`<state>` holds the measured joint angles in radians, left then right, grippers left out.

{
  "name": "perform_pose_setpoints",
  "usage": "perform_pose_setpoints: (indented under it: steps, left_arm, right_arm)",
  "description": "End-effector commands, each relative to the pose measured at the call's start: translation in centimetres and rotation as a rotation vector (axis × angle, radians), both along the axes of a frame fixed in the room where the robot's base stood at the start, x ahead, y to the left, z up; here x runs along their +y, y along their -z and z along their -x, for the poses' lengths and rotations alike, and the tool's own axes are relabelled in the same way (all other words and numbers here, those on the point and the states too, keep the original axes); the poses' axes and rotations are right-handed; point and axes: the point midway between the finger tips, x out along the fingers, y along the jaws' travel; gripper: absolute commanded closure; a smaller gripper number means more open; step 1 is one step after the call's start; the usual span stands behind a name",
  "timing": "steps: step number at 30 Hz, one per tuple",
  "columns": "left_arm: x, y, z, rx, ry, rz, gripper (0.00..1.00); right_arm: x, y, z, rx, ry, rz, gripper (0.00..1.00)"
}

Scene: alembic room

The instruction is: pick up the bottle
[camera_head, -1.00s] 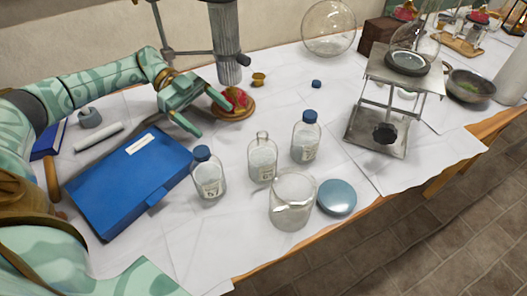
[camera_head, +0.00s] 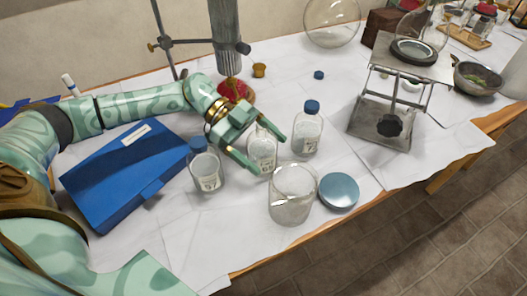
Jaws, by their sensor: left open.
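Three clear glass bottles with labels stand on the white-covered table. The left bottle (camera_head: 206,170) and the right bottle (camera_head: 307,131) have blue caps. The middle bottle (camera_head: 262,155) has no blue cap, and its neck is partly hidden by my gripper. My left gripper (camera_head: 269,153) is open at the middle bottle, one finger on its far right side and the other across its near left side. I cannot tell whether the fingers touch the glass. My right gripper is not in view.
An open glass jar (camera_head: 292,197) stands close in front, with a round blue lid (camera_head: 338,191) beside it. A blue case (camera_head: 118,188) lies under my left arm. A metal lab jack (camera_head: 370,128) stands at right. The table's front edge is near the jar.

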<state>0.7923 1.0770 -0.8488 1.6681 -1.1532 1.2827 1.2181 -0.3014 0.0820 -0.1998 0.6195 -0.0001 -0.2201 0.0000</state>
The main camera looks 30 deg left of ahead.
Motion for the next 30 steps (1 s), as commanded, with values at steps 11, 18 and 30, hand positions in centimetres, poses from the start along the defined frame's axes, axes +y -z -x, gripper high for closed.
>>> perform_pose_setpoints:
  steps: [11,18,30]
  left_arm:
    - [-0.3,0.1,0.0,0.001,0.0,-0.001,0.47]
    - [-0.3,0.0,0.0,0.0,-0.001,0.0,0.75]
    - [-0.3,-5.9,0.0,-0.01,0.001,0.001,0.75]
  right_arm:
    - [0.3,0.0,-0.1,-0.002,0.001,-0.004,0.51]
    - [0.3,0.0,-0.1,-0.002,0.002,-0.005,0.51]
    - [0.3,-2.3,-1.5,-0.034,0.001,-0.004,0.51]
